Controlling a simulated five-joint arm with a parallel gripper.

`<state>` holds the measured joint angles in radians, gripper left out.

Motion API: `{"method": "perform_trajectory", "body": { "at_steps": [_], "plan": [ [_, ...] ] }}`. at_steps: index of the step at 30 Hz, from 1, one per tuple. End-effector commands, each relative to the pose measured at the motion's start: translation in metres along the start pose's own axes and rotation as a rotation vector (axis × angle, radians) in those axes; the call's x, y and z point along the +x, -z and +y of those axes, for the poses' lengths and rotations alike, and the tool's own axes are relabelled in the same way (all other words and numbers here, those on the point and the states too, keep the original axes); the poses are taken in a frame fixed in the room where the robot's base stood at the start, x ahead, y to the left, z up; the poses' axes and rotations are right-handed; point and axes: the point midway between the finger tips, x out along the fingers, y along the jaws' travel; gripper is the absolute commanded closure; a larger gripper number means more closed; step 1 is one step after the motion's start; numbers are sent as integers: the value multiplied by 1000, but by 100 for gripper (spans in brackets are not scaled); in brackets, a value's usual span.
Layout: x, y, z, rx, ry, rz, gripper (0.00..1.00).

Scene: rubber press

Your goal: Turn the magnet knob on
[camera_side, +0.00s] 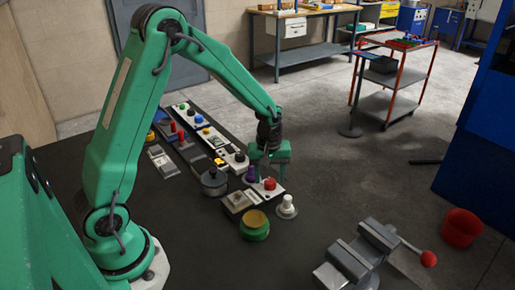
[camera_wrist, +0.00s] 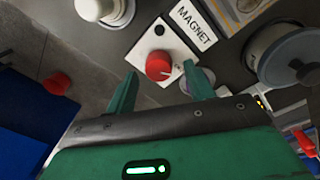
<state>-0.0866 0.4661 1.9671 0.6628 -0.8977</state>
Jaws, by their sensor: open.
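The magnet knob (camera_wrist: 158,65) is a round red knob with a white pointer mark, on a white plate (camera_wrist: 176,44) next to a label reading MAGNET (camera_wrist: 194,24). In the side view the red knob (camera_side: 269,184) sits at the near end of a row of controls. My gripper (camera_wrist: 160,70) is open, pointing down, with one green finger on each side of the knob. Gaps show between the fingers and the knob, and I cannot tell how far above the plate the tips are. In the side view my gripper (camera_side: 271,172) is just above and behind the knob.
A white knob (camera_side: 287,206), a green-and-yellow round part (camera_side: 255,225) and a grey round pot (camera_side: 214,182) stand close by. A purple part (camera_side: 249,175) is just left of my gripper. A metal vise (camera_side: 360,255) is at the front right.

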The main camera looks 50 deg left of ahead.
Motion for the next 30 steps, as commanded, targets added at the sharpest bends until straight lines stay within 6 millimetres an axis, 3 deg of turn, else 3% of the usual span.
{"method": "perform_trajectory", "body": {
  "at_steps": [14, 21, 30],
  "plan": [
    [11, 0, 0, 0, 0, 0, 47],
    [11, 0, 0, 0, 0, 0, 92],
    [11, 0, 0, 17, 2, -1, 92]
  ]
}}
